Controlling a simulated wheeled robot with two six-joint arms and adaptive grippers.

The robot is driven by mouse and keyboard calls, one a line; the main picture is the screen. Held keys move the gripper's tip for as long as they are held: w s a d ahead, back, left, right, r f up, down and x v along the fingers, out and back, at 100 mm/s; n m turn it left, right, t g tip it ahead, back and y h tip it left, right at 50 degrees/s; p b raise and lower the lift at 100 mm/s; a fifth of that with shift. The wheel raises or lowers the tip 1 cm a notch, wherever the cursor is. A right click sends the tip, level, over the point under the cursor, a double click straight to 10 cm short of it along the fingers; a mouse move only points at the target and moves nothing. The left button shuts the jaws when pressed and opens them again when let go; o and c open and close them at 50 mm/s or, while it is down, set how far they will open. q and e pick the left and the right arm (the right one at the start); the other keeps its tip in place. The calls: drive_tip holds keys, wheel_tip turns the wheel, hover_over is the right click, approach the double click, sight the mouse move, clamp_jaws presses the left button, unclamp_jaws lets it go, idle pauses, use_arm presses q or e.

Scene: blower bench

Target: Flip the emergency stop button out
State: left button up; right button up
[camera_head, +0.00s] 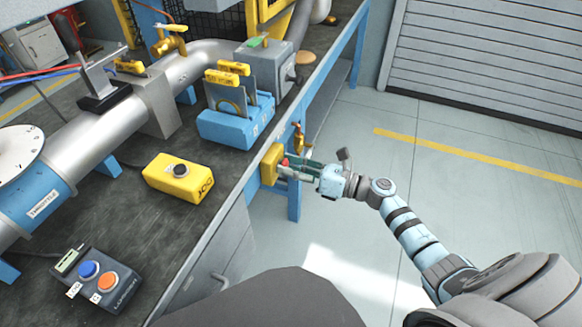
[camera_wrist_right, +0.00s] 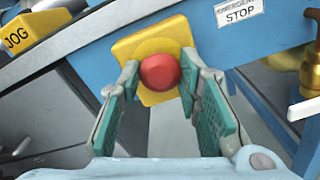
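The emergency stop button (camera_wrist_right: 160,72) is a round red knob on a yellow box (camera_wrist_right: 152,47) fixed to the bench's blue side. In the head view the yellow box (camera_head: 270,165) sits at the bench edge, with the red button (camera_head: 285,162) partly hidden by my fingers. My right gripper (camera_wrist_right: 159,80) has its teal-padded fingers on either side of the button, tips close against its sides. It appears shut on the button. The right gripper also shows in the head view (camera_head: 290,169), pointing left. My left gripper is not in view.
A STOP label (camera_wrist_right: 239,12) is on the blue rail beside the box. A brass valve (camera_head: 299,138) hangs close to my right gripper. A yellow jog box (camera_head: 178,178) and a two-button pad (camera_head: 94,280) lie on the bench. The floor at right is clear.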

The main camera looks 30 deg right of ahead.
clamp_jaws()
drive_tip(key=shift+s, duration=0.1)
drive_tip(key=shift+s+d+b, duration=0.3)
drive_tip(key=shift+s+d, duration=0.2)
drive_tip(key=o, duration=0.8)
unclamp_jaws()
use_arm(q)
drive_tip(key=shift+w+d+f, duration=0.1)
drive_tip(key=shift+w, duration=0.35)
use_arm(e)
drive_tip(key=shift+s+d, duration=0.1)
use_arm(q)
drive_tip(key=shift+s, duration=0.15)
